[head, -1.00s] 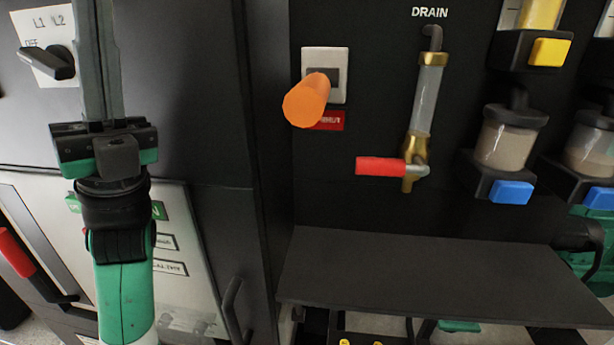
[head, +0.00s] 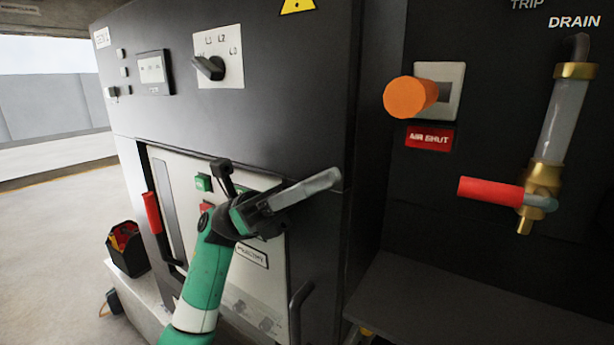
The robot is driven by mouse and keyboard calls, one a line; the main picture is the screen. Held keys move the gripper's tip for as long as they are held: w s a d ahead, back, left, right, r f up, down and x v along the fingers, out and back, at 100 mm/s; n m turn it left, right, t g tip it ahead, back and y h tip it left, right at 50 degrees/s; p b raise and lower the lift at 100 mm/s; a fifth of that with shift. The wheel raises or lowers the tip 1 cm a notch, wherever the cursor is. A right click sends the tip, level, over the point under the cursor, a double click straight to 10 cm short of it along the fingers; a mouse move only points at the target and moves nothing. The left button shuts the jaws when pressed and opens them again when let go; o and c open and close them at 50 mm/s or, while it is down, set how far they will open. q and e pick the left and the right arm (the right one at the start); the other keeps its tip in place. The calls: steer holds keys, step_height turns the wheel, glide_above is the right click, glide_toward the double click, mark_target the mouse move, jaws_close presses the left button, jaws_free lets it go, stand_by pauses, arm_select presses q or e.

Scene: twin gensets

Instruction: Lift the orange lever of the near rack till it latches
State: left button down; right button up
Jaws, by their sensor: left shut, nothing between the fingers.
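The orange lever (head: 408,97) shows as a thick orange cylinder. It juts out toward me from a pale plate (head: 453,88) on the dark rack panel, above a red label that seems to read "AIR SHUT" (head: 430,138). My left gripper (head: 332,180) is shut and empty. Its fingers point right and slightly up, in front of the grey cabinet. In the picture the fingertips are below and left of the lever, apart from it. My right gripper is not in view.
A drain tube (head: 562,120) with a red-handled brass valve (head: 490,191) is right of the lever. A dark shelf (head: 430,310) sits below. The grey cabinet (head: 290,110) carries a rotary switch (head: 209,68) and a red-handled lever (head: 153,213). A dark bin (head: 128,250) stands at left.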

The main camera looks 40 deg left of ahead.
mark_target(422, 94)
arm_select(q)
steer(key=r+p+x, duration=0.1)
steer(key=p+x, duration=0.1)
steer(key=x, duration=0.7)
steer(key=shift+a+p, duration=0.35)
steer(key=shift+a, duration=0.05)
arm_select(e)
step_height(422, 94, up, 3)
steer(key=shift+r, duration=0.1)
arm_select(q)
steer(key=shift+s+r, duration=0.1)
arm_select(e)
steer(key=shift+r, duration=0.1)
